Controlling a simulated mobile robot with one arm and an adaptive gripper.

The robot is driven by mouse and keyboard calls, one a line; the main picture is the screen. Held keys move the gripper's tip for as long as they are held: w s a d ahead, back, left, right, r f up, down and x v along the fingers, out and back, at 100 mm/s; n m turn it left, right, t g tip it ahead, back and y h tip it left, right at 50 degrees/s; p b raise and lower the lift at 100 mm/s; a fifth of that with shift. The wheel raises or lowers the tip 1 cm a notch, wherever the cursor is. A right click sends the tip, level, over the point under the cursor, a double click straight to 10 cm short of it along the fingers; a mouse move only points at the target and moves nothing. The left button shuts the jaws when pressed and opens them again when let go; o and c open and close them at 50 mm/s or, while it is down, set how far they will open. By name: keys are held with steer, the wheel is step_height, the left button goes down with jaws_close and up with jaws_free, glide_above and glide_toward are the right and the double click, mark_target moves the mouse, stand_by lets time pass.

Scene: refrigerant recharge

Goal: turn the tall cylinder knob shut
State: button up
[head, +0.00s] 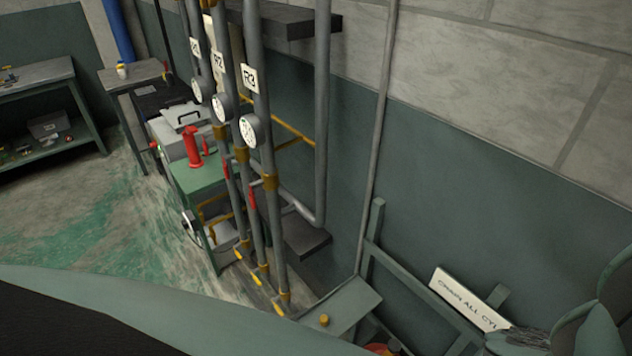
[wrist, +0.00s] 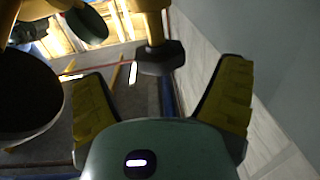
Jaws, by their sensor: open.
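In the wrist view my gripper (wrist: 165,72) is open, its two yellow-padded fingers spread wide with nothing held between them. A dark faceted knob-like piece (wrist: 160,58) on a brass-coloured stem shows between and beyond the fingertips, apart from both fingers. I cannot tell for sure whether it is the tall cylinder's knob. A large dark round piece (wrist: 28,95) is left of the left finger, and a smaller dark round piece (wrist: 86,22) is above it. The tall cylinder's body cannot be made out in either view, and my gripper's fingers do not show in the head view.
A cylinder rack (head: 372,240) with a white sign (head: 468,299) stands against the wall at lower right. Vertical grey pipes with gauges (head: 255,130) rise mid-view. A green bench (head: 200,178) with a red object stands behind them. A pale wall (wrist: 262,130) runs close to the right finger.

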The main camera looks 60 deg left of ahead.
steer(key=d, duration=0.2)
steer(key=d+p, duration=0.1)
steer(key=d, duration=0.1)
steer(key=shift+w+d+r, duration=0.1)
steer(key=shift+w+r, duration=0.15)
steer(key=shift+r, duration=0.15)
steer(key=shift+w+d+f+p, duration=0.1)
steer(key=shift+d+f+p, duration=0.05)
steer(key=shift+d, duration=0.45)
steer(key=shift+w+d+f+p, duration=0.1)
steer(key=shift+d+p, duration=0.05)
steer(key=shift+d, duration=0.4)
steer(key=shift+c, duration=0.4)
steer(key=shift+d+r, duration=0.1)
steer(key=shift+r, duration=0.05)
steer(key=c, duration=1.3)
